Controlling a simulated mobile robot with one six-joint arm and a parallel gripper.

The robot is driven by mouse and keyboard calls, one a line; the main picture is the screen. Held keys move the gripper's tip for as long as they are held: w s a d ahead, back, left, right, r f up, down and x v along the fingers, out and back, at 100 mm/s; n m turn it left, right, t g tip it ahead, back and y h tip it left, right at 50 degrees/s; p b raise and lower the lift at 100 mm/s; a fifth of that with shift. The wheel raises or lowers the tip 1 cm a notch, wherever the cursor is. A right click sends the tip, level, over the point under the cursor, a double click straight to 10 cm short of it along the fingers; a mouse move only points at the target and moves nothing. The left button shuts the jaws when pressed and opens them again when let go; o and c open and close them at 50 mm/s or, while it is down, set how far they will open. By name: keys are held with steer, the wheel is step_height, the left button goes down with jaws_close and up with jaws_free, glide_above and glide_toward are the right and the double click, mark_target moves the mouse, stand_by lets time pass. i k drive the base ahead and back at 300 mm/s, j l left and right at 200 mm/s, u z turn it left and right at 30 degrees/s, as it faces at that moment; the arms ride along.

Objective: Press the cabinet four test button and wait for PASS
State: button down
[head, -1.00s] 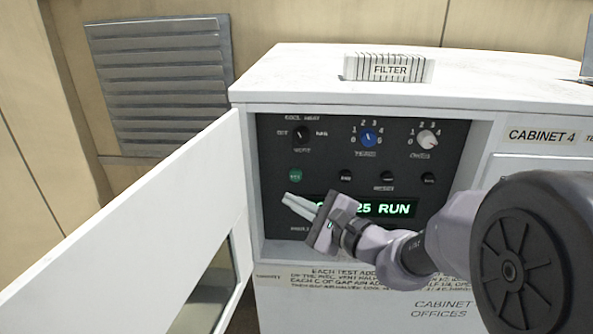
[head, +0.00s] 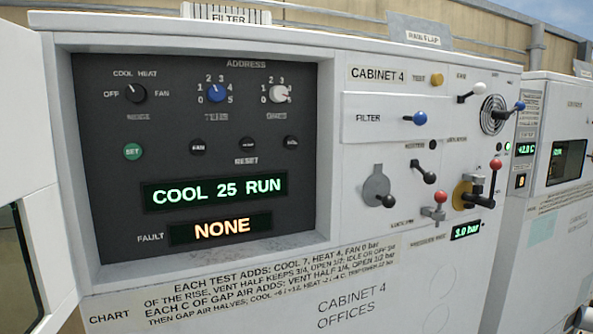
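Cabinet 4 (head: 352,290) fills the head view, with its left compartment door (head: 25,150) swung open. The test button (head: 437,80) is a small yellow knob beside the label TEST, at the top of the right panel. The green display (head: 217,192) reads COOL 25 RUN. The amber fault display (head: 220,228) reads NONE. No PASS shows on either display. My gripper is out of view.
Levers with coloured knobs stick out of the right panel, including a blue filter handle (head: 420,118), a red-knobbed lever (head: 495,164) and a black-knobbed lever (head: 386,200). A gauge (head: 466,231) reads 3.0 bar. Another cabinet (head: 560,210) stands at the right.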

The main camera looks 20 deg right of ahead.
mark_target(436, 79)
steer(key=z, duration=1.45)
